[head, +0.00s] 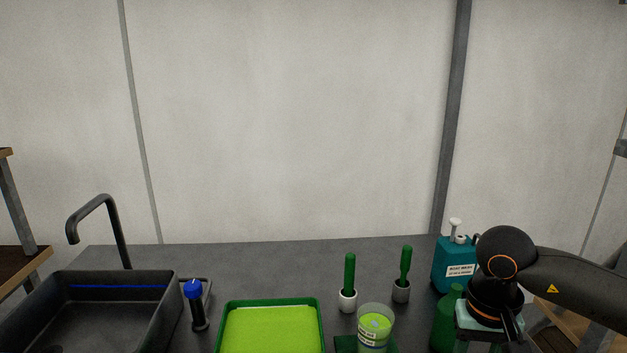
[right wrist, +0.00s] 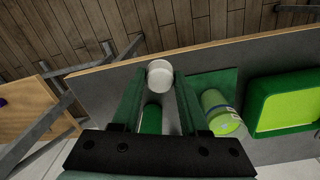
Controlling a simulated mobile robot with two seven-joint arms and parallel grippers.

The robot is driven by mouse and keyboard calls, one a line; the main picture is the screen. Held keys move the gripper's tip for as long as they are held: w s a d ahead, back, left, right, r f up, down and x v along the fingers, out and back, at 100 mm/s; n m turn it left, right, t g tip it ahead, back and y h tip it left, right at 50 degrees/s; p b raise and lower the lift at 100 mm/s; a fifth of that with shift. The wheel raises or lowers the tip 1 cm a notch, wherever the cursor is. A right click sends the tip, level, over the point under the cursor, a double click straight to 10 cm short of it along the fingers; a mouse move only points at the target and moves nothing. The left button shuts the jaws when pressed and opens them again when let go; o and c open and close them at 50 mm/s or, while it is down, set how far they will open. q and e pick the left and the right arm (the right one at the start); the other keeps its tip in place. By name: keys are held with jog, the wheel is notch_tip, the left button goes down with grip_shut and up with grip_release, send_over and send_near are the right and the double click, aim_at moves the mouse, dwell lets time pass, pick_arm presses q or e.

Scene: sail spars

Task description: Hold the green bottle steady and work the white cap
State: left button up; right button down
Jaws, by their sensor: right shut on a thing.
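The green bottle (head: 445,322) stands at the right of the counter, partly hidden by my right arm. A green shape between my right fingers in the right wrist view (right wrist: 151,118) looks like its body. The white cap (right wrist: 160,70) shows as a pale round piece between the tips of my right gripper (right wrist: 160,76), which is shut on it. I cannot tell whether the cap touches the bottle. In the head view the right fingertips are hidden below the wrist. My left gripper is not in view.
A glass of green liquid (head: 375,325) stands on a green mat (head: 345,344), left of the bottle. A teal jug (head: 452,272) is behind it. Two green-handled brushes (head: 348,298) (head: 402,290), a green tray (head: 270,330), a blue-topped dispenser (head: 196,305) and a sink (head: 110,315) are further left.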

jog(key=s+a+f+n, duration=0.2)
jog(key=s+a+f, duration=0.2)
jog(key=s, duration=0.2)
jog(key=shift+n, duration=0.4)
jog(key=shift+f, duration=0.1)
